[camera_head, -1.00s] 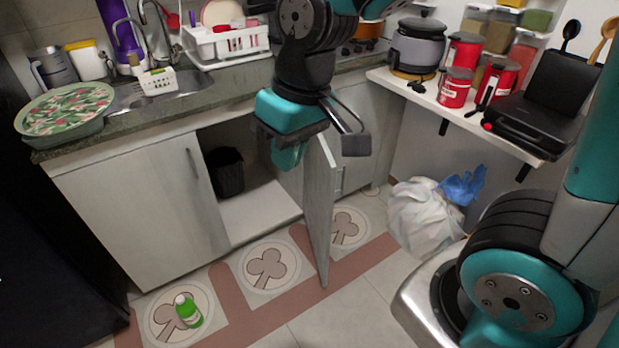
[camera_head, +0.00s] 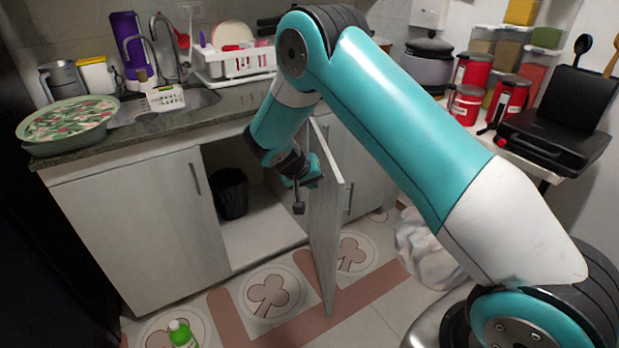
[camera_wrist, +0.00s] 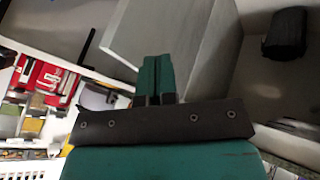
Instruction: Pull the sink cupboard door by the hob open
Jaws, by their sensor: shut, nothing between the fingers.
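The sink cupboard door (camera_head: 325,235) is a pale grey panel standing swung out from the counter, seen nearly edge-on in the head view. The cupboard's dark opening shows to its left. My gripper (camera_head: 301,190) is beside the door's upper part, on the side facing the opening. In the wrist view the two teal fingers of my gripper (camera_wrist: 155,72) are together and empty, in front of the grey door panel (camera_wrist: 190,35). I cannot tell whether they touch it. The door's handle is not clearly visible.
A black bin (camera_head: 231,193) stands inside the cupboard. A closed door (camera_head: 140,225) is left of the opening. A green-capped bottle (camera_head: 182,334) is on the floor. A white bag (camera_head: 425,250) lies right of the open door, partly behind my arm. Floor before the opening is clear.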

